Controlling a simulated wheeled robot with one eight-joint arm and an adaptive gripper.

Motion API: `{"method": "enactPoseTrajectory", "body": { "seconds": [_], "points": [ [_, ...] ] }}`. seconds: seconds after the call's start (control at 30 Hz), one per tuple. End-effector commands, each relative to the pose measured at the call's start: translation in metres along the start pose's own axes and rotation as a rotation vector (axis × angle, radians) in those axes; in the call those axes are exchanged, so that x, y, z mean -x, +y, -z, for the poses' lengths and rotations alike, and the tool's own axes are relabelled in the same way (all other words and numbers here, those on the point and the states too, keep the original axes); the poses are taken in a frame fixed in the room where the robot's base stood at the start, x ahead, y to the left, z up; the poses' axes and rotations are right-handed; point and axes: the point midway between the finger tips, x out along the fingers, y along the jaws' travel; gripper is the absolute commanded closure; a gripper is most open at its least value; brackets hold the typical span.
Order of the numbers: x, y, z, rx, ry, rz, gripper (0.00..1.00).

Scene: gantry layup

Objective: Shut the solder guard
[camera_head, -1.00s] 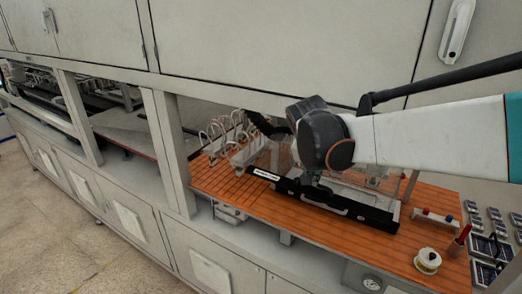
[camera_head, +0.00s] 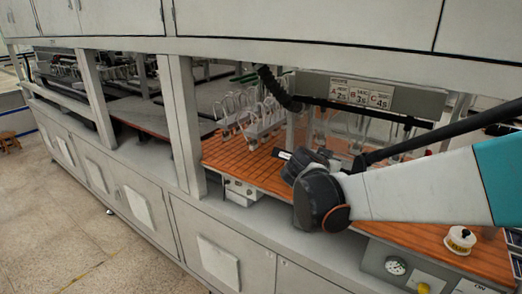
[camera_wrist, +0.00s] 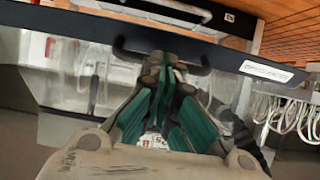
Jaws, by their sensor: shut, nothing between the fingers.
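The solder guard (camera_wrist: 70,22) shows in the wrist view as a dark front bar with a pale label (camera_wrist: 273,72) and a black handle (camera_wrist: 128,51). A clear panel seems to adjoin the bar. My gripper (camera_wrist: 170,66) is shut and empty, its green-padded fingers together at the middle of the handle. I cannot tell whether they touch it. In the head view, my wrist hides the gripper and most of the guard's front. Only the labelled end of the guard (camera_head: 282,154) shows there, left of my wrist. How far the guard stands open is unclear.
The orange slatted deck (camera_head: 235,160) carries a rack of pale hooks (camera_head: 245,112) at left. A spool (camera_head: 460,240) stands at right. Cabinet posts (camera_head: 180,125) and an overhead panel (camera_head: 300,20) frame the bay.

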Motion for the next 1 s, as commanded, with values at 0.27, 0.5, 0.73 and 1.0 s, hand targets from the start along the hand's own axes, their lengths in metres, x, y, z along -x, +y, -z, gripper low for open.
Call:
{"method": "enactPoseTrajectory", "body": {
  "seconds": [0.27, 0.5, 0.73, 1.0],
  "points": [
    [-0.051, -0.004, -0.023, 0.002, 0.195, -0.003, 1.0],
    [-0.087, -0.003, -0.029, 0.005, 0.364, -0.005, 1.0],
    [-0.119, -0.002, -0.028, 0.003, 0.411, -0.005, 1.0],
    [-0.143, -0.002, -0.024, 0.003, 0.41, -0.004, 1.0]
  ]
}}
